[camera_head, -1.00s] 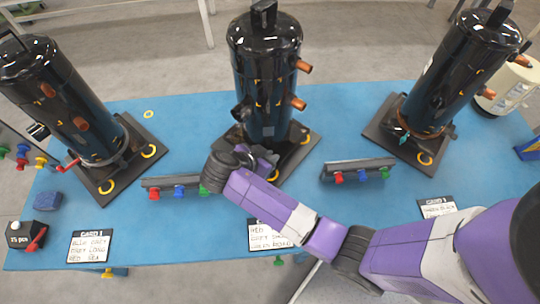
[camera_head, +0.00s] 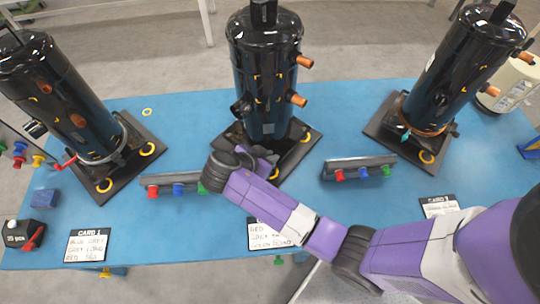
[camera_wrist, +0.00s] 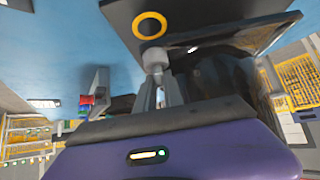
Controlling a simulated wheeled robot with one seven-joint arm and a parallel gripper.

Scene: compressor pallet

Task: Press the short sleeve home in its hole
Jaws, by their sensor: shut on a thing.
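My gripper (camera_wrist: 158,88) is shut on a short pale grey sleeve (camera_wrist: 154,57), which shows at its fingertips in the wrist view. The sleeve's end is close to a yellow-ringed hole (camera_wrist: 149,25) in a black base plate (camera_wrist: 190,15). I cannot tell whether the sleeve touches the plate or has entered the hole. In the head view my gripper (camera_head: 240,162) is at the front of the middle black compressor (camera_head: 266,85), over its base plate (camera_head: 298,150). The fingertips and sleeve are hidden there by my wrist.
Two more black compressors (camera_head: 65,100) (camera_head: 455,75) stand on plates at left and right of the blue table (camera_head: 190,125). Racks with coloured knobs (camera_head: 165,180) (camera_head: 358,168) lie either side of my wrist. Cards (camera_head: 87,245) and a black box (camera_head: 27,233) lie along the front edge.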

